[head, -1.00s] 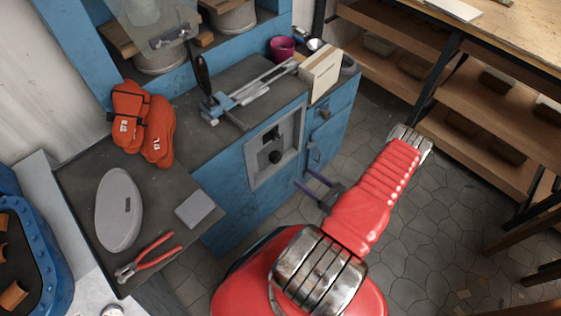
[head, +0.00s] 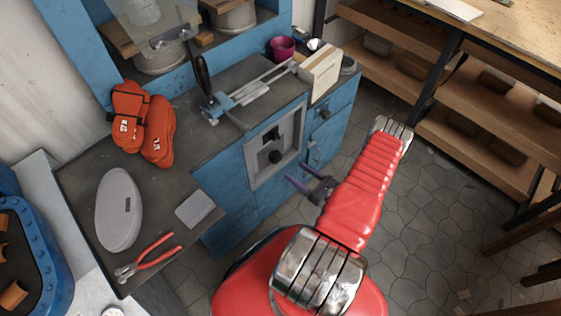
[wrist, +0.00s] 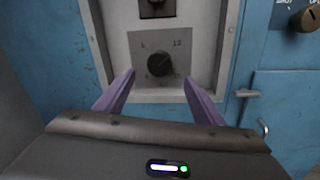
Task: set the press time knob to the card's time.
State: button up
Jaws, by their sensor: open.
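The dark round knob (wrist: 159,64) sits on a grey dial plate in the blue cabinet's recessed panel (wrist: 203,62). Small marks print around it; I read roughly a 5 at upper left and a 12 at upper right. Its pointer setting is too dark to read. The knob also shows in the head view (head: 275,157). My gripper (wrist: 158,77) is open and empty, its purple fingers either side of the knob in the wrist view. In the head view my gripper (head: 286,171) appears a little short of the panel. I cannot make out a card with a time.
A dark switch (wrist: 156,6) sits above the dial. A brass-coloured knob (wrist: 304,18) and a handle (wrist: 248,93) are to the right. On the bench are orange gloves (head: 143,125), red pliers (head: 150,257) and a lever tool (head: 220,105).

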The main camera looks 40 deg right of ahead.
aim_at(279, 159)
jog(key=shift+w+a, duration=0.2)
jog(key=shift+w, duration=1.3)
jog(key=shift+w+a, duration=0.15)
jog(key=shift+w, duration=1.4)
jog(key=shift+w+a, duration=0.2)
jog(key=shift+w, duration=1.3)
jog(key=shift+c, duration=0.3)
jog(key=c, duration=1)
jog(key=shift+n, duration=0.3)
jog(key=o, duration=1.1)
jog(key=shift+c, duration=0.2)
